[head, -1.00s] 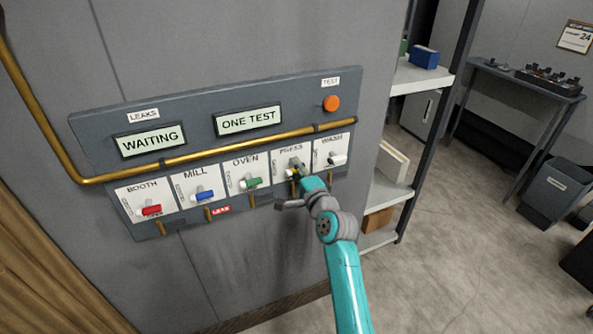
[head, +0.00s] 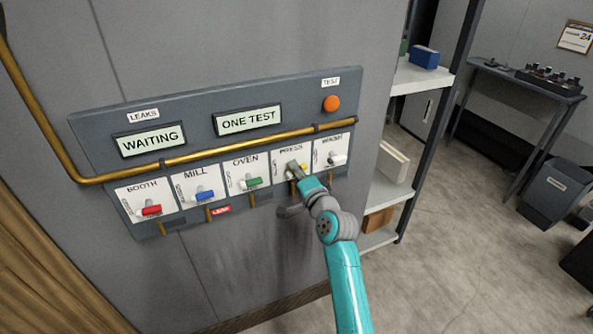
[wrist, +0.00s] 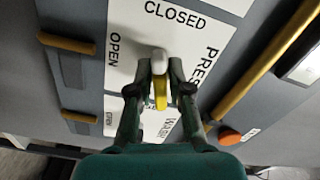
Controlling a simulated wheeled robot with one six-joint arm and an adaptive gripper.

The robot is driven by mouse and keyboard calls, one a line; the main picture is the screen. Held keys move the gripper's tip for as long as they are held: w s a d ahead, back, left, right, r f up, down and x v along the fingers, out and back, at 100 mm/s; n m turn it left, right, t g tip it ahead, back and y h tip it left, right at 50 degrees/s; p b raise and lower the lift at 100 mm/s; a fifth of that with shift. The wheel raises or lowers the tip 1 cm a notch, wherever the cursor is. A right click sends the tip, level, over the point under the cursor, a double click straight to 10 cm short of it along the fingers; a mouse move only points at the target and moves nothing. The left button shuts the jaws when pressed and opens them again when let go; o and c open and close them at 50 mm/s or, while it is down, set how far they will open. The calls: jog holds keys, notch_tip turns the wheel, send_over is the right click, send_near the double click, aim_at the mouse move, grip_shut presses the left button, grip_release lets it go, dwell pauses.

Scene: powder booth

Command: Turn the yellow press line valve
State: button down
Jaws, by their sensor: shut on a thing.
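The yellow press valve (head: 303,167) is on the panel's PRESS plate, fourth from the left. In the wrist view its yellow handle (wrist: 160,95) lies between my fingers, with its white end (wrist: 158,62) toward the word CLOSED and its yellow end away from it. OPEN is printed at the picture's left. My gripper (wrist: 160,70) is shut on the valve handle, one finger on each side. In the head view my gripper (head: 294,168) covers part of the valve.
The red booth (head: 151,210), blue mill (head: 205,195), green oven (head: 254,182) and white wash (head: 338,159) valves share the panel. A brass pipe (head: 225,147) runs above them. Displays read WAITING and ONE TEST. An orange button (head: 330,103) is above right. A shelf (head: 415,78) stands to the right.

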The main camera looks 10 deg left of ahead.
jog(key=n, duration=1.4)
jog(key=shift+f, duration=0.1)
dwell(0.3)
jog(key=c, duration=1.2)
grip_release()
jog(key=v, duration=1.2)
